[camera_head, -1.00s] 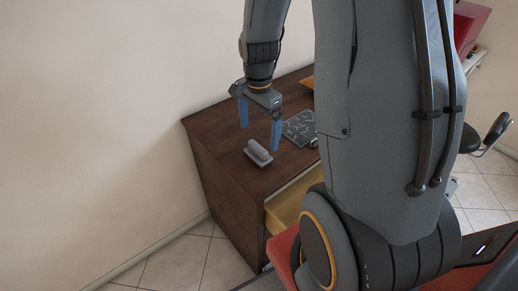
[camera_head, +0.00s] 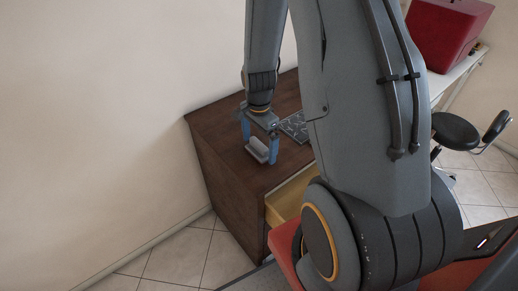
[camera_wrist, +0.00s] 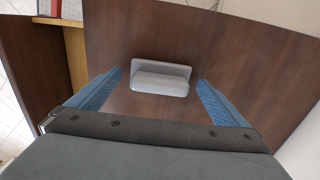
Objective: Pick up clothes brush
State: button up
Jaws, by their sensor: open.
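The clothes brush (camera_head: 257,150) is a small grey block with a raised grip along its top. It lies on the dark brown wooden cabinet top (camera_head: 222,128). In the wrist view the brush (camera_wrist: 160,78) lies crosswise just ahead of my fingertips. My gripper (camera_head: 259,148) has blue fingers and is open, low over the cabinet top. One finger is to each side of the brush in the head view. In the wrist view the gripper (camera_wrist: 157,76) shows a gap on both sides of the brush, and nothing is held.
A dark patterned item (camera_head: 295,126) lies on the cabinet top behind my gripper, partly hidden by my arm. A drawer (camera_head: 285,200) stands open at the cabinet's front. A wall borders the left and back. A black stool (camera_head: 455,130) and a red box (camera_head: 448,35) are at the right.

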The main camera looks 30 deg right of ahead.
aim_at(259, 143)
jog(key=c, duration=1.1)
jog(key=shift+r, duration=0.1)
jog(key=shift+c, duration=0.2)
notch_tip(259, 143, up, 10)
jog(key=shift+f+b, duration=0.1)
jog(key=shift+b, duration=1.05)
jog(key=o, duration=0.5)
jog(key=shift+c, duration=0.2)
jog(key=c, duration=0.5)
